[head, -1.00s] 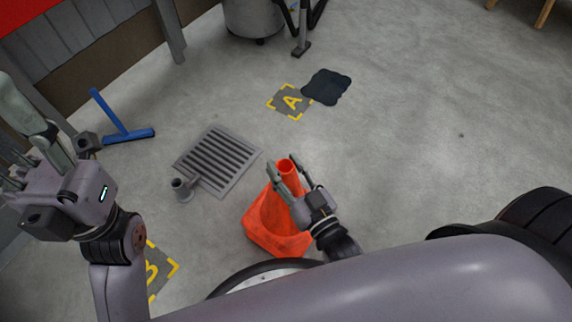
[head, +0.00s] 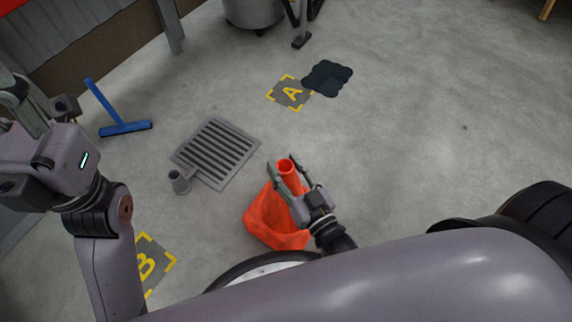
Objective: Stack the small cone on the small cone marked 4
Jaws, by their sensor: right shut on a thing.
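An orange-red cone (head: 270,213) stands on the floor, or close above it, just in front of my base. Its narrow top shows between the fingers of my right gripper (head: 284,168), which is shut on it. The gripper and wrist hide part of the cone's right side. I see no number on it, and I cannot tell whether another cone is under it. No separate second cone shows. My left gripper (head: 22,112) is at the far left edge, away from the cone, partly cut off, and its jaw state is unclear.
A grey floor grate (head: 217,152) with a short pipe stub (head: 180,182) lies left of the cone. A blue squeegee (head: 120,124), yellow marks A (head: 291,92) and B (head: 147,264), a dark mat (head: 328,78) and a grey bin (head: 252,12) are around. The floor on the right is clear.

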